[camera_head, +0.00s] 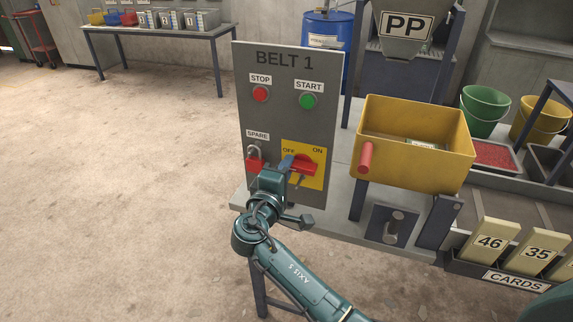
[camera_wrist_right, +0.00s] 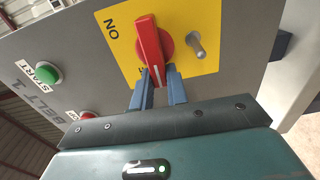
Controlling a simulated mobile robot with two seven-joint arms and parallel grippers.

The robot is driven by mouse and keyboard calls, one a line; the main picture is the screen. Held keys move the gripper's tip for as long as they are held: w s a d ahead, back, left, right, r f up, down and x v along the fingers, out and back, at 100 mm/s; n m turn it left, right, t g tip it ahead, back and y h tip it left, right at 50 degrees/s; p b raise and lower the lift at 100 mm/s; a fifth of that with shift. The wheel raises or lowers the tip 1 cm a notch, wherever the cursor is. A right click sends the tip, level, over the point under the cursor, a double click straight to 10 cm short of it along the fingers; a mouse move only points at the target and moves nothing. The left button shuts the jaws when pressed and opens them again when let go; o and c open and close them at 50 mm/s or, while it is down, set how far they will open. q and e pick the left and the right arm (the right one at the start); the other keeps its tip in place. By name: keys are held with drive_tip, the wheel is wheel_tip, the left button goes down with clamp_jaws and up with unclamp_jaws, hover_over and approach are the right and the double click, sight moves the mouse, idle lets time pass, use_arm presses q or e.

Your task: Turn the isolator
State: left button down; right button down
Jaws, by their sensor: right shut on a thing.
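The isolator is a red handle (camera_head: 306,164) on a yellow plate (camera_head: 318,181) marked OFF and ON, low on the grey BELT 1 panel (camera_head: 275,125). The handle lies roughly level in the head view. My right gripper (camera_head: 287,164) is shut on its left end, and its blue fingers partly cover the handle. In the right wrist view the red handle (camera_wrist_right: 149,45) reaches down between the two fingers of the right gripper (camera_wrist_right: 158,80). The ON label shows there; the fingers hide part of the plate. My left gripper is not in view.
A red STOP button (camera_head: 261,94) and green START button (camera_head: 308,101) sit above. A padlock (camera_head: 253,154) is left of the plate, under SPARE. A metal pin (camera_wrist_right: 196,46) sticks out beside the handle. A yellow bin (camera_head: 420,165) stands at right. The left floor is clear.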

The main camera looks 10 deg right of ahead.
idle(0.5)
drive_tip(key=c, duration=1.4)
unclamp_jaws()
